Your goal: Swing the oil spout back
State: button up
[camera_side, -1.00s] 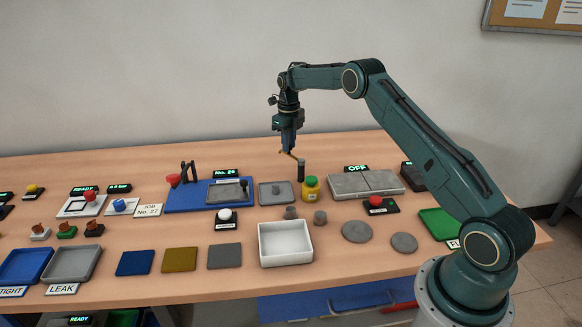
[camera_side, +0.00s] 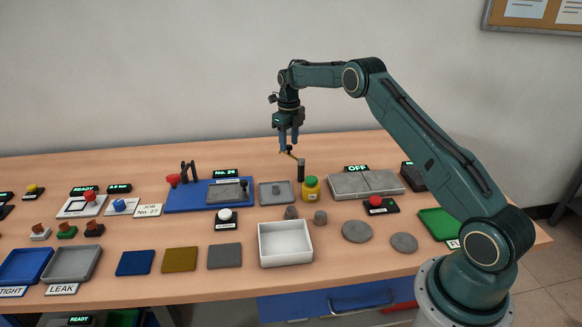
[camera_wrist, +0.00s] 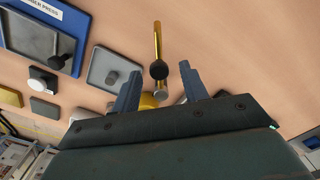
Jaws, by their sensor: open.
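The oil spout (camera_side: 293,155) is a thin brass tube on top of a dark upright post (camera_side: 301,171) near the middle of the bench. In the wrist view the brass tube (camera_wrist: 157,40) runs up the picture from a round black knob (camera_wrist: 159,70). My gripper (camera_side: 289,144) hangs pointing down over the spout, with its blue fingers apart. In the wrist view the fingers stand on either side of the knob. I cannot tell whether either finger touches it. The foot of the post is mostly hidden in the wrist view.
Grey plates (camera_side: 365,184) lie right. A white bin (camera_side: 285,256) stands in front.

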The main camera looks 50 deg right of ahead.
aim_at(289, 146)
notch_tip(289, 146, up, 13)
dwell(0.7)
jog(key=shift+r, duration=0.1)
jog(key=s+a+r+n+t, duration=0.3)
jog(key=s+a+r+n, duration=1.3)
jog(key=r+n, duration=0.15)
jog(key=s+a+f+n+t, duration=0.1)
jog(key=s+a+f+n, duration=0.2)
jog(key=s+n, duration=0.3)
jog(key=s+a+f+n, duration=0.2)
jog(key=s+n, duration=0.4)
jog(key=s, duration=0.4)
jog(key=s+a+f+n+t, duration=0.1)
jog(key=s+a+f+n, duration=0.2)
jog(key=s+n, duration=0.3)
jog(key=s+f, duration=0.1)
jog(key=s, duration=0.2)
jog(key=shift+a+f+n+t, duration=0.2)
jog(key=shift+a+n+t, duration=0.1)
jog(key=shift+n, duration=0.05)
